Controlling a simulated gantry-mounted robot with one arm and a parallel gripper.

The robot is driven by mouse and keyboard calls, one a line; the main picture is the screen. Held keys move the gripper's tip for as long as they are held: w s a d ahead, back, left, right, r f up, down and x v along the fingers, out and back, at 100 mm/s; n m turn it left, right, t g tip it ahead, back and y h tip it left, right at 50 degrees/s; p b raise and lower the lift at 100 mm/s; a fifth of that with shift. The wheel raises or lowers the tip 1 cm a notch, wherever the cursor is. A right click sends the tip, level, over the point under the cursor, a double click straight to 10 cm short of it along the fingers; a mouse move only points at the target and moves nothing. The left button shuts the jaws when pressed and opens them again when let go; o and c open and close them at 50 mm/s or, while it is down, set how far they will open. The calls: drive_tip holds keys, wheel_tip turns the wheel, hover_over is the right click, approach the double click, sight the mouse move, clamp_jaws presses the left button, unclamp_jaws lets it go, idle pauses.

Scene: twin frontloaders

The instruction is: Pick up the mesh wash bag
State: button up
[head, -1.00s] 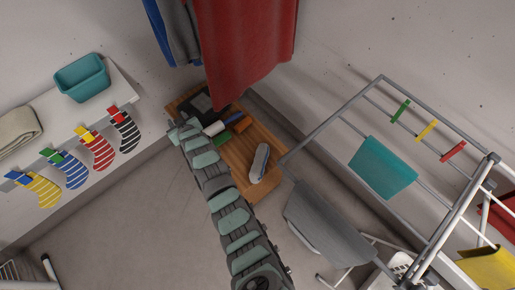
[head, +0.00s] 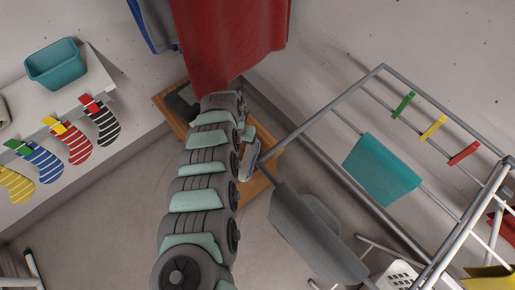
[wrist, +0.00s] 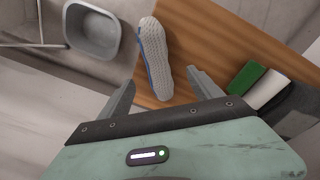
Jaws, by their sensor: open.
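The likely mesh wash bag (wrist: 153,57) is a long, pale grey, finely textured thing with a blue edge. It lies on a wooden board (wrist: 205,35) and also shows in the head view (head: 249,161), just right of my arm's end. My gripper (wrist: 162,80) is open and empty in the wrist view, its fingers pointing towards the near end of the bag, one on either side in the picture. I cannot tell how high the fingers are above it. In the head view my arm hides much of the board (head: 168,98) and most of the gripper.
A green block (wrist: 246,78) and a white roll (wrist: 271,89) lie right of the gripper. A grey basin (wrist: 90,32) stands to the left. A red cloth (head: 230,40) hangs above the board. A drying rack (head: 345,112) with a teal cloth (head: 382,168) stands right.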

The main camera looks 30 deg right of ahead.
sight(246, 162)
drive_tip(key=shift+s+a, duration=0.15)
drive_tip(key=shift+s, duration=0.55)
drive_tip(key=shift+f, duration=0.15)
drive_tip(key=f+b, duration=0.1)
drive_tip(key=f, duration=0.2)
drive_tip(key=f+b, duration=0.1)
drive_tip(key=f, duration=0.2)
drive_tip(key=f+b, duration=0.1)
drive_tip(key=f, duration=0.2)
drive_tip(key=shift+s+d, duration=0.3)
drive_tip(key=shift+d, duration=0.05)
drive_tip(key=shift+f+b, duration=0.45)
drive_tip(key=shift+f, duration=0.3)
drive_tip(key=shift+c, duration=0.2)
drive_tip(key=c, duration=1.5)
